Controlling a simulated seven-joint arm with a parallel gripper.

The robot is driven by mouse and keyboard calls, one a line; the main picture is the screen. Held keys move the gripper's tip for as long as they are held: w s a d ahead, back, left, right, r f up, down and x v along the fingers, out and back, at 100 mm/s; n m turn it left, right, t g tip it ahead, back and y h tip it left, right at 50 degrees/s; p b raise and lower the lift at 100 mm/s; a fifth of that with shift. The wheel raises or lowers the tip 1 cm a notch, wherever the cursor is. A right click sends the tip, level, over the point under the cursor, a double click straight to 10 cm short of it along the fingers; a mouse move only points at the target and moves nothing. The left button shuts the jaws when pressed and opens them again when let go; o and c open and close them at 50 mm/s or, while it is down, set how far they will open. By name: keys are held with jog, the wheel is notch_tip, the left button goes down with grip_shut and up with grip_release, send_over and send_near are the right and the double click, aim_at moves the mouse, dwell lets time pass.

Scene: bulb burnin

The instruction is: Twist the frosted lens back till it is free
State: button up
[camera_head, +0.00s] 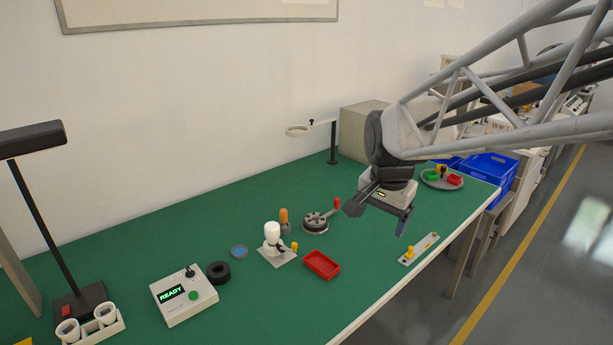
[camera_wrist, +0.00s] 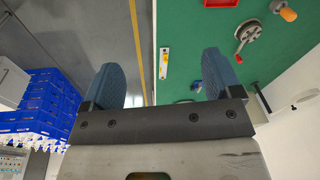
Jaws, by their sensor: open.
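A white, frosted-looking bulb-shaped piece (camera_head: 272,232) stands upright on a small grey base plate (camera_head: 283,257) in the middle of the bench; it looks like the lens of the task, though I cannot see its thread or seat. A small yellow-topped part sits on the same plate. My gripper (camera_head: 378,218) hangs above the bench, to the right of this piece and well apart from it. In the wrist view my gripper (camera_wrist: 165,78) has its two blue-grey fingers spread wide with nothing between them. The white piece is not visible there.
Near the white piece are an orange-topped part (camera_head: 284,215), a round fixture with a red-tipped lever (camera_head: 316,220) and a red tray (camera_head: 322,265). A READY box (camera_head: 184,296) and black ring (camera_head: 218,272) lie left. A ring-headed stand (camera_head: 333,145) rises behind.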

jog(key=w+a+f+m, duration=0.2)
jog(key=w+a, duration=0.3)
jog(key=w, duration=0.3)
jog(key=m+g, duration=0.2)
jog(key=m, duration=0.6)
send_over(272, 225)
jog(key=f, duration=1.5)
jog(key=shift+s+d+f, duration=0.15)
jog(key=shift+d+f, duration=0.05)
jog(key=shift+d, duration=0.2)
jog(key=shift+w+a+f+m, duration=0.25)
jog(key=shift+a+f+m, duration=0.05)
jog(key=shift+a+f, duration=0.05)
jog(key=shift+f, duration=3.9)
